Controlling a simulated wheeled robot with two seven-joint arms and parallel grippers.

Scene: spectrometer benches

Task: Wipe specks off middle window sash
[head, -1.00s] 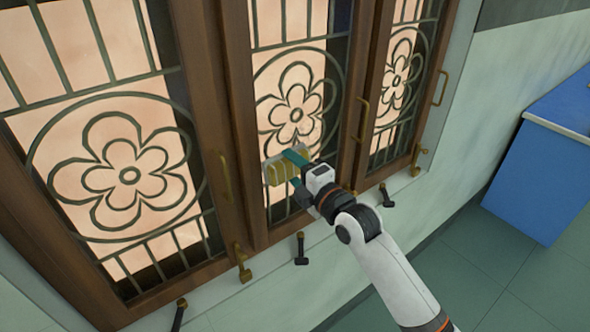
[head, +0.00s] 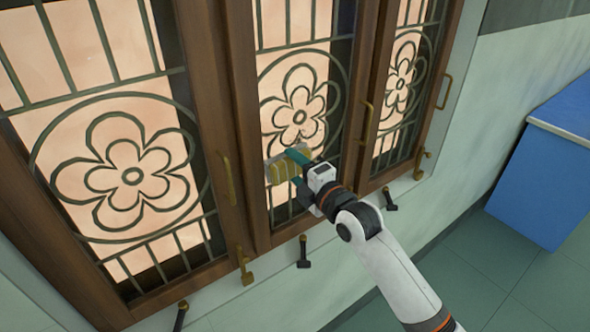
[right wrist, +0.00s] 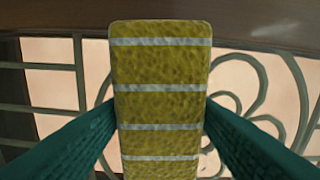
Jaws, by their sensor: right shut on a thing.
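The middle window sash (head: 239,120) has a brown wooden frame, a pale pane and a dark grille with a flower in a ring (head: 299,117). My right gripper (head: 297,172) is shut on a yellow sponge (head: 279,175) with pale stripes, at the lower part of the middle sash, below the flower. In the right wrist view the sponge (right wrist: 160,100) stands between the two teal fingers, its far end near the brown wood. I cannot tell whether it touches the pane. My left gripper is out of view.
A left sash (head: 131,176) and a right sash (head: 402,72) flank the middle one. Brass handles (head: 229,178) and latches (head: 244,266) stick out from the frames. Dark stays (head: 303,251) hang along the sill. A blue cabinet (head: 540,185) stands right; the floor between is clear.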

